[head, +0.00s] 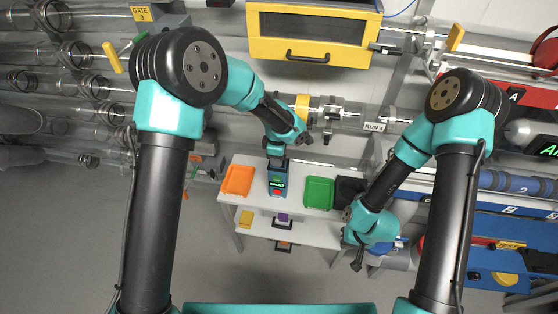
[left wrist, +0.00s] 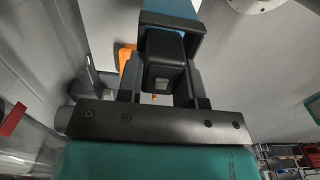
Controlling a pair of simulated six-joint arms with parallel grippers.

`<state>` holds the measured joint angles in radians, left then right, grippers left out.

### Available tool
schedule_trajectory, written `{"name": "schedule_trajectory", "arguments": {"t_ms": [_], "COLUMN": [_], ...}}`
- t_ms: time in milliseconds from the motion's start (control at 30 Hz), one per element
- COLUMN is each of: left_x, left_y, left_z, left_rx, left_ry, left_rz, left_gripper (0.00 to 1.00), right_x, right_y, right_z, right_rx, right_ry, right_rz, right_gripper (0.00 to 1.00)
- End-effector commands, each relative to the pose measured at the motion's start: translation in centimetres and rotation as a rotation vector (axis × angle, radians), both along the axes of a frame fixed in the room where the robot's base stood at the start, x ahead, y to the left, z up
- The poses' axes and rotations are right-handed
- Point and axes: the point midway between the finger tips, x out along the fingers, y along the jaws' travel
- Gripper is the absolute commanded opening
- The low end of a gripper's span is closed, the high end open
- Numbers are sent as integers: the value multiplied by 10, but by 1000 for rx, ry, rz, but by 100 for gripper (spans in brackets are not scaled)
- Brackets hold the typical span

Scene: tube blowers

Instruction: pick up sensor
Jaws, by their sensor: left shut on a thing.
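A blue device with a lit green display and a red spot, which appears to be the sensor (head: 277,184), is at the middle of the small white table between two trays. My left gripper (head: 277,156) is directly above its top end. In the left wrist view my left gripper (left wrist: 160,85) is shut on the sensor's black block (left wrist: 165,45), with a finger on each side and the blue part (left wrist: 172,14) beyond it. I cannot tell whether the sensor touches the table. My right gripper (head: 357,262) hangs by the table's right side; its jaws are too small to read.
On the white table (head: 253,206) are an orange tray (head: 237,180), a green tray (head: 319,192) and a black tray (head: 349,188). A lower shelf holds small yellow and purple items. Clear tubes run behind, below a yellow-framed box (head: 313,32). Grey floor is free at lower left.

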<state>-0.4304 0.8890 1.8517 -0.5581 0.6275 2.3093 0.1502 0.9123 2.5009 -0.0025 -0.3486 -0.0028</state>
Motion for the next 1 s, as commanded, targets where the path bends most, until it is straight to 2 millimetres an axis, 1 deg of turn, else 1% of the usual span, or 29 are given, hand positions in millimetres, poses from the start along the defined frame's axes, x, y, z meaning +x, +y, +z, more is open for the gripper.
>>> {"name": "schedule_trajectory", "arguments": {"t_ms": [233, 367, 467, 667, 700, 867, 1000], "left_x": [0, 0, 0, 1, -2, -25, -52], "left_y": [0, 0, 0, 0, 0, 0, 0], "left_z": [1, 5, 13, 35, 38, 38, 41], "left_rx": [0, 0, 0, -1, 0, 1, 1], "left_ry": [-1, -1, -2, -3, -2, 1, 1], "left_rz": [0, 1, 0, 1, -1, -2, -3], "left_gripper": [10, 10, 10, 10, 10, 10, 10], "right_x": [0, 0, 0, 0, 0, 0, 0], "right_y": [0, 0, 0, 0, 0, 0, 0], "right_z": [0, 0, 0, 0, 0, 0, 0], "right_rx": [0, 0, 0, 0, 0, 0, 0], "right_ry": [0, 0, 0, 0, 0, 0, 0], "right_rz": [0, 0, 0, 0, 0, 0, 0], "right_gripper": [0, 0, 0, 0, 0, 0, 0]}}
